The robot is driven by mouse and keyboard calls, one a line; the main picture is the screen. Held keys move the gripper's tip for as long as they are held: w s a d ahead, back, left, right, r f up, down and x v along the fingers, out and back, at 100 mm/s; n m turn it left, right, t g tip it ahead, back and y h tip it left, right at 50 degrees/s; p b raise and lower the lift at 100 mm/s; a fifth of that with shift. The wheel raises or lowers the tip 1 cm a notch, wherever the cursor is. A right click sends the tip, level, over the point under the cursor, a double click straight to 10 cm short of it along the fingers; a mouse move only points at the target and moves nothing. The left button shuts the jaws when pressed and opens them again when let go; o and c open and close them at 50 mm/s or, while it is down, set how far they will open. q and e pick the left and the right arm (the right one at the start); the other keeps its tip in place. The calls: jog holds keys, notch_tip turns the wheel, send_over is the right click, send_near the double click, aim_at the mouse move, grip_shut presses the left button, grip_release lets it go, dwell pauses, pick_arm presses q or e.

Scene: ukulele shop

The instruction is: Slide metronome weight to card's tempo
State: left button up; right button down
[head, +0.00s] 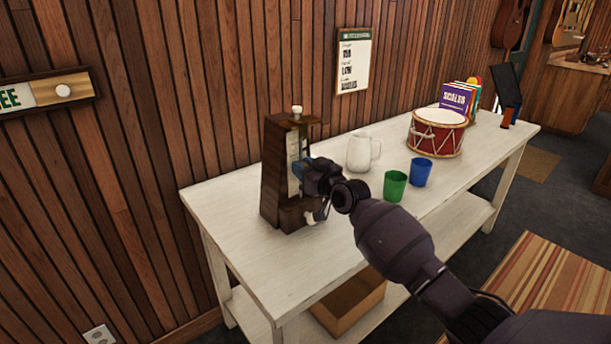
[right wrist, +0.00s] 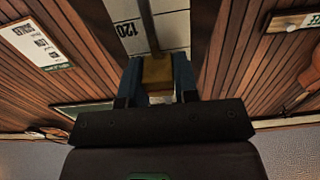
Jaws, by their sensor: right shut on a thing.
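The dark wooden metronome (head: 274,180) stands upright on the white table, with a pale scale on its front and a light knob on top. My right gripper (head: 302,170) is at the scale. In the right wrist view its blue fingers are shut on the brass-coloured weight (right wrist: 158,72) on the metronome's rod (right wrist: 149,28). The number 120 on the scale (right wrist: 124,30) shows beside the rod; other marks are hidden or unreadable. A white card (head: 353,62) with a green header hangs on the wall; I cannot read its lines clearly. My left gripper is out of view.
The white table (head: 235,220) also bears a white mug (head: 359,153), a green cup (head: 395,185), a blue cup (head: 420,171), a red drum (head: 436,133) and books (head: 457,97). A box (head: 348,304) sits underneath. The table's near left part is clear.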

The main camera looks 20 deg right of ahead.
jog(key=shift+f, duration=0.4)
jog(key=c, duration=0.9)
grip_release()
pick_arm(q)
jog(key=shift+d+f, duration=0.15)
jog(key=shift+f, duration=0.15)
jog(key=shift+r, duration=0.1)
pick_arm(e)
jog(key=shift+s+d+r, duration=0.1)
jog(key=shift+s+d, duration=0.15)
jog(key=shift+s, duration=0.3)
pick_arm(q)
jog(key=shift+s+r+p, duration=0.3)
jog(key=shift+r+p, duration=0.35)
jog(key=shift+p, duration=0.3)
pick_arm(e)
jog(key=shift+v, duration=4.85)
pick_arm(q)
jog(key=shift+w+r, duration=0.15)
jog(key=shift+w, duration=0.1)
